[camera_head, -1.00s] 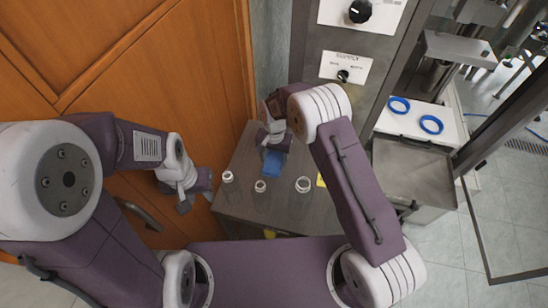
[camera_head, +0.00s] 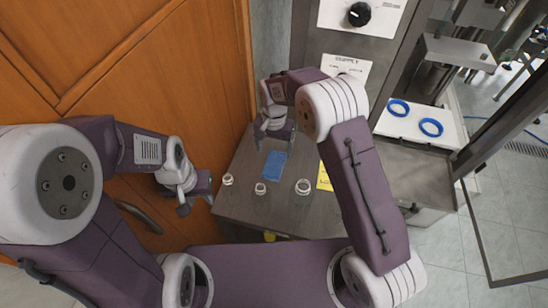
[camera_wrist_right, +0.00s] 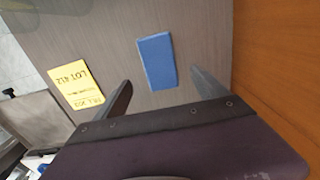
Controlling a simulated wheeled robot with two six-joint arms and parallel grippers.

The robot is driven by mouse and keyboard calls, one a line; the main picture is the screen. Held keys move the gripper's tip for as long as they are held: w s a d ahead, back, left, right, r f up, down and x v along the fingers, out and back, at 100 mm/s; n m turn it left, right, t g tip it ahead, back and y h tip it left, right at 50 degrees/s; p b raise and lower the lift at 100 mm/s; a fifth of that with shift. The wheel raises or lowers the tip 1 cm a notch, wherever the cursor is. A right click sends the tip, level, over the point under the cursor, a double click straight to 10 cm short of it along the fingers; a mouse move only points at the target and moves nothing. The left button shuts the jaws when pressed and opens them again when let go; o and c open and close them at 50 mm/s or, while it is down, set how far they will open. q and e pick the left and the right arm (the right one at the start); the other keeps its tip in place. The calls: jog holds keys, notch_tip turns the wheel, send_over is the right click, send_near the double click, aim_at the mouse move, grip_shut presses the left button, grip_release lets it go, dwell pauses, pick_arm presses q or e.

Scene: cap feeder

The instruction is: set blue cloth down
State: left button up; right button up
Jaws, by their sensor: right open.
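The blue cloth (camera_head: 274,165) lies flat on the grey-brown table top (camera_head: 243,205), behind a row of white-rimmed jars. It also shows in the right wrist view (camera_wrist_right: 157,61), lying flat on the table. My right gripper (camera_head: 276,142) is above the far side of the cloth, apart from it. In the right wrist view its two fingers (camera_wrist_right: 163,92) are spread wide with nothing between them. My left gripper (camera_head: 196,203) hangs empty in front of the wooden door, left of the table; its fingers look apart.
Three white-rimmed jars, left (camera_head: 228,180), middle (camera_head: 260,188) and right (camera_head: 303,187), stand near the cloth. A yellow lot card (camera_wrist_right: 77,86) lies beside the cloth. The wooden door (camera_head: 150,70) borders the table at left. Blue rings (camera_head: 431,127) lie on a white plate at right.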

notch_tip(320, 180, up, 4)
jog(key=shift+r, duration=0.2)
dwell(0.3)
